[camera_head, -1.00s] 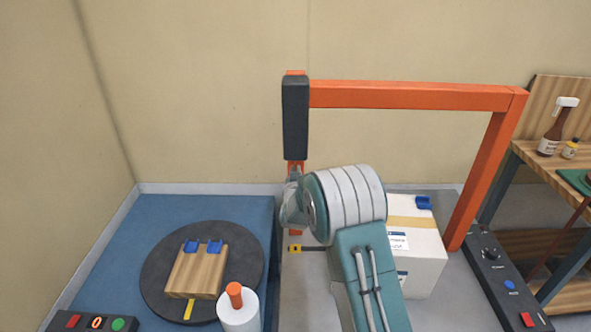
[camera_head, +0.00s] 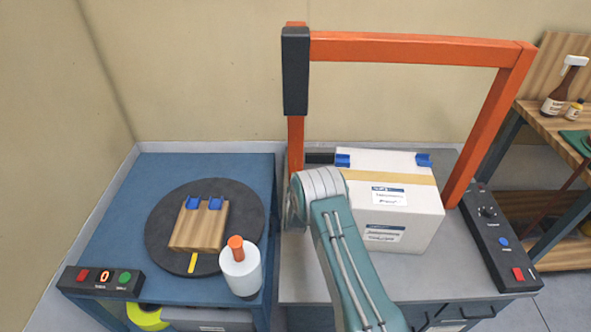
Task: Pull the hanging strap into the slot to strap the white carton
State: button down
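The white carton (camera_head: 405,215) stands on the grey bench under the orange frame (camera_head: 420,48). It has a tan tape band, labels and blue pieces at its top edges. My gripper (camera_head: 292,208) is low beside the frame's left post, left of the carton. My pale wrist and teal arm hide most of it, so its fingers and anything between them cannot be seen. The hanging strap and the slot cannot be made out. A dark piece (camera_head: 320,158) shows between the left post and the carton.
A blue table (camera_head: 105,215) at left carries a dark turntable (camera_head: 160,247) with a wooden block (camera_head: 200,228), a white bottle (camera_head: 240,272) and a button box (camera_head: 100,281). A black control panel (camera_head: 500,248) lies right of the carton. A wooden shelf with bottles is at far right.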

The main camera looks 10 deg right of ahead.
jog(key=shift+a+f, duration=0.1)
jog(key=shift+f, duration=0.25)
jog(key=c, duration=0.8)
grip_release()
jog(key=s, duration=0.4)
jog(key=s+a, duration=0.1)
jog(key=s, duration=0.2)
jog(key=s+a, duration=0.1)
jog(key=s, duration=0.3)
jog(key=shift+s+a, duration=0.2)
jog(key=shift+s, duration=0.15)
